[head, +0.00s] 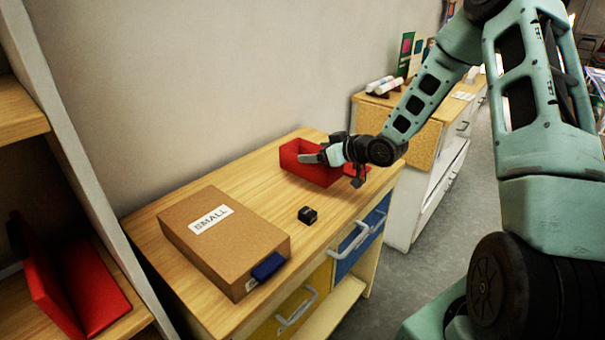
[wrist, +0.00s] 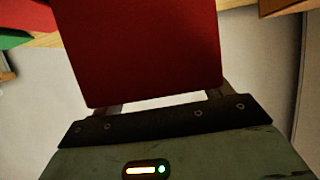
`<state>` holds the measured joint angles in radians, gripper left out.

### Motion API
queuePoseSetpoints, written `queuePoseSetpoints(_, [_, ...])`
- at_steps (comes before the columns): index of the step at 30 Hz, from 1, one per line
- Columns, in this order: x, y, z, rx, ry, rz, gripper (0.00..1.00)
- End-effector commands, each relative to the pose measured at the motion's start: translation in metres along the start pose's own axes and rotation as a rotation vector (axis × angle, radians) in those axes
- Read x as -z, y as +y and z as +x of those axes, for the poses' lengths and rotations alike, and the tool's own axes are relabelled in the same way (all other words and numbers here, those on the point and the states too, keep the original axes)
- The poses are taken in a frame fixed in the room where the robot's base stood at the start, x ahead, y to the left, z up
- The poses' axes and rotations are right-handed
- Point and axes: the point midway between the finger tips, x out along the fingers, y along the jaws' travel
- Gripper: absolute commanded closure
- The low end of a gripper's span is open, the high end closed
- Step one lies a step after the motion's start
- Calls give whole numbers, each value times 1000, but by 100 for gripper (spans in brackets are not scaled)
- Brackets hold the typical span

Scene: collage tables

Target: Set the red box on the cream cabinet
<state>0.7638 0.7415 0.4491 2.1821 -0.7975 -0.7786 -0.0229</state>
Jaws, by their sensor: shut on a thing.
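The red box (head: 297,162) is an open-topped bin at the back right of the wood-topped cabinet (head: 340,212), which has a cream frame and yellow and blue drawers. My gripper (head: 318,157) reaches in from the right and is shut on the box. In the wrist view the red box (wrist: 145,50) fills the upper middle, between the fingers. Part of the box is hidden behind my gripper in the head view. I cannot tell whether its underside touches the top.
A brown carton marked SMALL (head: 225,238) and a small black object (head: 307,214) lie on the same top. A second cabinet (head: 425,155) stands behind, with white rolls (head: 385,85). A shelf with a red item (head: 85,285) is at left. The top's middle is partly clear.

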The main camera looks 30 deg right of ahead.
Motion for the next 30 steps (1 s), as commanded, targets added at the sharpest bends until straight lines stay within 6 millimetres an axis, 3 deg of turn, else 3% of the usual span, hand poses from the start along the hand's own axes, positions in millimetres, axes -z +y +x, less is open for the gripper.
queuePoseSetpoints(15, [-54, 0, 23, 0, 2, 0, 59])
queuePoseSetpoints(26, [-58, 0, 24, 0, 2, -2, 59])
queuePoseSetpoints(27, [-59, 0, 25, 0, 2, -2, 20])
queuePoseSetpoints(29, [-58, 0, 24, 0, 2, -2, 3])
queuePoseSetpoints(30, [-58, 0, 24, 0, 2, -2, 1])
